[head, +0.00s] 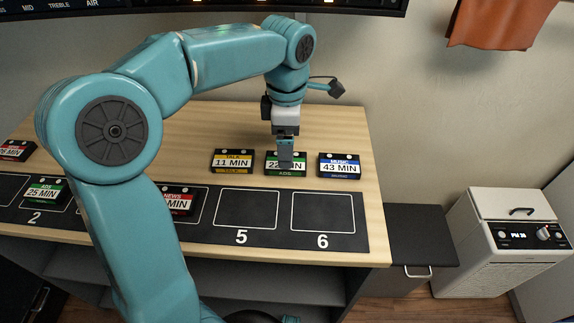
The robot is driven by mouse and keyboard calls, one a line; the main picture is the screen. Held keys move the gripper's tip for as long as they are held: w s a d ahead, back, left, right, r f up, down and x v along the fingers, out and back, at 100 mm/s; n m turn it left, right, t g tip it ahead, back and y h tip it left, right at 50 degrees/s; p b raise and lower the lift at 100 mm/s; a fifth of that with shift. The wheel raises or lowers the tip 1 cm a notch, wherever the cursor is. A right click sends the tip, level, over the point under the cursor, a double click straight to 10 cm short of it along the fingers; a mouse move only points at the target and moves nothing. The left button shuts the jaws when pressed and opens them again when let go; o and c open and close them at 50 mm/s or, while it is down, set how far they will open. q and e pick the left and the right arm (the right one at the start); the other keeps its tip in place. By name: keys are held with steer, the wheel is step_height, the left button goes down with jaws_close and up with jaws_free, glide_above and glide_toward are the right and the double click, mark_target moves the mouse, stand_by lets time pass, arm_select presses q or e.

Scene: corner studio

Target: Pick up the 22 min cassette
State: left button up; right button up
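The 22 min cassette (271,168) has a green label and lies on the wooden desk, between the yellow 11 MIN cassette (232,162) and the blue 43 MIN cassette (339,166). My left gripper (285,163) points straight down over the 22 min cassette, and its fingers cover part of the label. I cannot tell whether the fingers touch the cassette, or whether they are open or shut. My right gripper is not in view.
A black numbered strip (380,243) runs along the desk front; slots 5 and 6 are empty. A green 25 MIN cassette (43,191) and a red NEWS cassette (178,202) lie on it. Another red cassette (15,151) lies far left. A white cabinet (510,250) stands right.

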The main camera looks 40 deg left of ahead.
arm_select(q)
steer(key=f, duration=0.1)
steer(key=f+b, duration=0.1)
steer(key=f, duration=0.3)
steer(key=shift+w+a+f+b, duration=0.1)
steer(key=shift+a+f+b, duration=0.15)
steer(key=shift+b, duration=0.1)
steer(key=shift+r, duration=0.1)
steer(key=c, duration=1.2)
steer(key=shift+o, duration=0.2)
